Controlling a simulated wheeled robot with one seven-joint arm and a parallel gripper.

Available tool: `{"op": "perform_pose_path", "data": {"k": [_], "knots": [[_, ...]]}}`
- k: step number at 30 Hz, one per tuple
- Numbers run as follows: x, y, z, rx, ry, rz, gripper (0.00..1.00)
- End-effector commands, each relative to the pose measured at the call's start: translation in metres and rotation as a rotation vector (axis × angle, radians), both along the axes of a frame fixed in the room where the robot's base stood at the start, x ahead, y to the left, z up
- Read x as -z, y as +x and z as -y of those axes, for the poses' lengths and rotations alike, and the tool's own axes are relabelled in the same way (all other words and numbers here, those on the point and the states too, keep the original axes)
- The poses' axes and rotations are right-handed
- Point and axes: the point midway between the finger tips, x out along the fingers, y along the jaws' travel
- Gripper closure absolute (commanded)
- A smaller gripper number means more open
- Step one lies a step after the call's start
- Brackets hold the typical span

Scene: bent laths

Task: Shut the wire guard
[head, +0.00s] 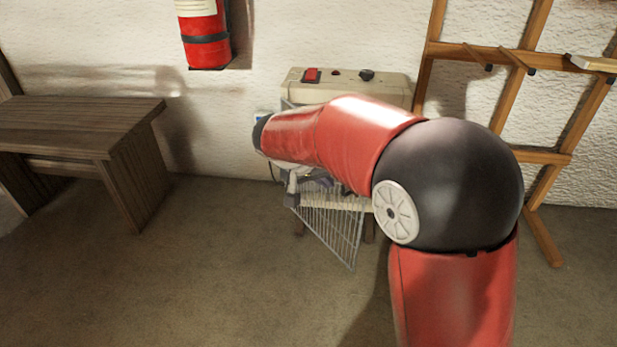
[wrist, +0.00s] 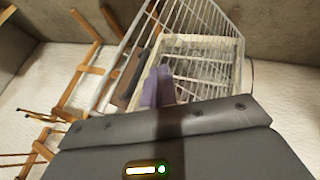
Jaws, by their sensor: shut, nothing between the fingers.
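The wire guard (head: 335,232) is a pale grid of bars hanging below and in front of the beige machine (head: 385,85), swung out from it. In the wrist view the guard (wrist: 195,22) shows as a slanted grid beyond a pale rectangular frame (wrist: 240,65), apart from it along its left side. My gripper (wrist: 158,88) shows as purple-grey fingers, shut and empty, in front of the frame opening. I cannot tell whether they touch anything. In the head view my red and black arm hides the gripper and much of the machine.
A wooden bench (head: 80,120) stands at the left. A red fire extinguisher (head: 205,35) hangs on the wall. A wooden rack (head: 535,110) leans at the right, also seen in the wrist view (wrist: 85,65). The floor between bench and guard is clear.

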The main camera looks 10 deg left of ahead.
Motion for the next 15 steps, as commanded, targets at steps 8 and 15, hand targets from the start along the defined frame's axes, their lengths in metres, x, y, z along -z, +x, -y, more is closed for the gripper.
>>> {"op": "perform_pose_path", "data": {"k": [8, 15], "knots": [[0.001, 0.002, 0.017, -0.002, 0.000, -0.002, 1.00], [0.001, 0.002, 0.017, -0.002, 0.000, -0.002, 1.00]]}}
